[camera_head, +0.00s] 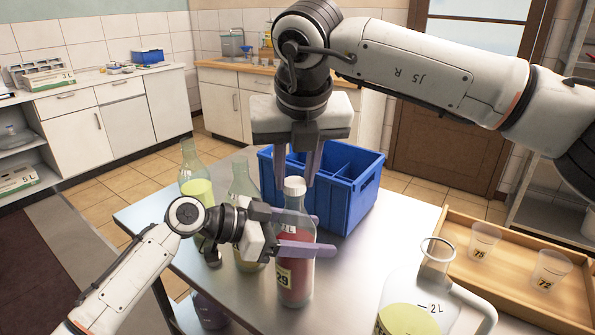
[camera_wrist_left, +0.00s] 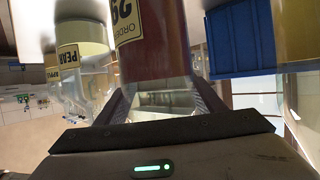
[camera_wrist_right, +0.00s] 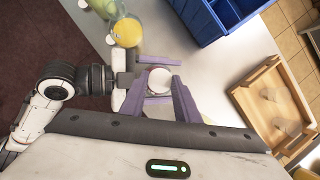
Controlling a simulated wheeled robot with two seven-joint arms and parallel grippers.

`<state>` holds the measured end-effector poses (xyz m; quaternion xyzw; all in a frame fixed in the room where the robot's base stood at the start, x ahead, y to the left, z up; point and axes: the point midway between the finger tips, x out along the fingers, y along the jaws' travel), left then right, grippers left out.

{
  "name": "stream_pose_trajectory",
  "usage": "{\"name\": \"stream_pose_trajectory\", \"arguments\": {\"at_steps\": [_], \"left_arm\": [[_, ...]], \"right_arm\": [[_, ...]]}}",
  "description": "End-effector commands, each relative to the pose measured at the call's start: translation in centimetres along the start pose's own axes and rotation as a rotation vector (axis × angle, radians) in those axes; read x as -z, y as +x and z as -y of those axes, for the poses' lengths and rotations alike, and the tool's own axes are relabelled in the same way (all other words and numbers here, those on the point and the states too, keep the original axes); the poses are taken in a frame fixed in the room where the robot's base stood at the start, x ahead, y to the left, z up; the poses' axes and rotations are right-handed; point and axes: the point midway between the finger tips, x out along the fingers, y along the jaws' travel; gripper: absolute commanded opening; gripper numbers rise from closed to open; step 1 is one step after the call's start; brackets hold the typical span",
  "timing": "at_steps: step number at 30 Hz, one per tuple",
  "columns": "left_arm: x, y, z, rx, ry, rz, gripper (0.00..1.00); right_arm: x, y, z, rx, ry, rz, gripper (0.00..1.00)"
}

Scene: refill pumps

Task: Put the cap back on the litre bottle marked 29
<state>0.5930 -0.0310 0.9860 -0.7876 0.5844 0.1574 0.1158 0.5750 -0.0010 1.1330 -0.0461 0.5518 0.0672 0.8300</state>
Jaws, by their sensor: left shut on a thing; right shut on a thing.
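The litre bottle marked 29 (camera_head: 295,270), with red liquid, stands upright near the middle of the metal table. It also shows in the left wrist view (camera_wrist_left: 150,45). My left gripper (camera_head: 300,235) is shut around its upper body from the left. The white cap (camera_head: 294,186) is at the mouth of the bottle; it also shows in the right wrist view (camera_wrist_right: 160,80). My right gripper (camera_head: 296,178) points down from above and is shut on the cap, one finger on each side. The cap looks in line with the neck. I cannot tell how tightly it sits.
A blue divided crate (camera_head: 348,205) stands close behind the bottle. Two bottles with yellowish contents (camera_head: 197,190) (camera_head: 241,185) stand to the left. A 2L jug (camera_head: 410,300) stands front right. A wooden tray (camera_head: 520,255) at right holds cups marked 75 (camera_head: 483,240) and 72 (camera_head: 550,270).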

Motion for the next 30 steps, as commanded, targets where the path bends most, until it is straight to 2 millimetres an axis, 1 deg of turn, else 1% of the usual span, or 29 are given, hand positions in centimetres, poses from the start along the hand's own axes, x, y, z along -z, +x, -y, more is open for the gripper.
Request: {"name": "stream_pose_trajectory", "arguments": {"at_steps": [1,5,7,9,12,16,25,26,27,29,30], "left_arm": [[-0.06,-0.02,0.03,0.0,-0.001,0.001,0.0],[-0.06,-0.02,0.02,0.0,-0.001,0.001,0.0],[-0.06,-0.02,0.02,0.0,-0.001,0.001,0.0],[-0.06,-0.02,0.01,0.0,-0.001,0.001,0.0],[-0.06,-0.02,0.01,0.0,0.0,0.002,0.0],[-0.06,-0.02,0.0,0.0,0.0,0.002,0.0],[-0.05,-0.01,0.0,0.0,0.0,0.001,0.0],[-0.05,-0.01,0.0,0.0,0.0,0.001,0.0],[-0.06,-0.01,0.0,0.0,0.0,0.001,0.0],[-0.05,-0.01,0.0,0.0,0.0,0.001,0.0],[-0.05,-0.01,0.0,0.0,0.0,0.001,0.0]], "right_arm": [[-0.02,-0.03,-0.31,0.043,0.089,0.002,0.08],[-0.15,0.02,-0.65,0.167,0.386,0.003,0.08],[-0.24,0.1,-0.76,0.242,0.564,0.003,0.08],[-0.33,0.13,-0.77,0.295,0.694,0.003,0.08],[-0.39,0.16,-0.73,0.344,0.815,0.003,0.08],[-0.41,0.13,-0.67,0.375,0.895,0.005,0.08],[-0.4,0.12,-0.62,0.379,0.906,0.005,0.08],[-0.41,0.12,-0.62,0.379,0.906,0.005,0.3],[-0.41,0.13,-0.61,0.379,0.906,0.005,0.37],[-0.4,0.13,-0.62,0.378,0.905,0.004,0.47],[-0.4,0.14,-0.63,0.378,0.905,0.004,0.47]]}}
